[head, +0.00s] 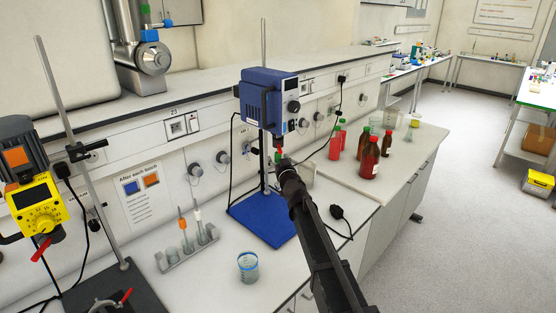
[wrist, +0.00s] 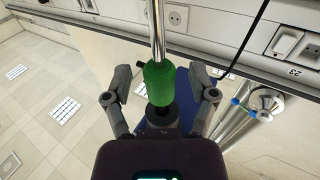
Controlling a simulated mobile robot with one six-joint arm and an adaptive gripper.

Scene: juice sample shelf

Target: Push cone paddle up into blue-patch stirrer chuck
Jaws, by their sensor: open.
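The blue stirrer (head: 268,98) hangs on a rod stand with a blue base (head: 262,215) in the middle of the bench. A green collar (wrist: 159,83) on a steel shaft (wrist: 157,30) stands between my fingers in the wrist view. A grey-black cylindrical part (wrist: 162,117) lies at the collar's lower end. My gripper (head: 283,163) is under the blue stirrer, and it also shows in the wrist view (wrist: 161,88). Its fingers are open, one each side of the collar, with gaps visible. The cone end and the chuck's seating cannot be made out.
A yellow and black stirrer (head: 32,205) with an orange patch stands at the left. Red and brown bottles (head: 370,160) stand to the right. A cable lies on the bench.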

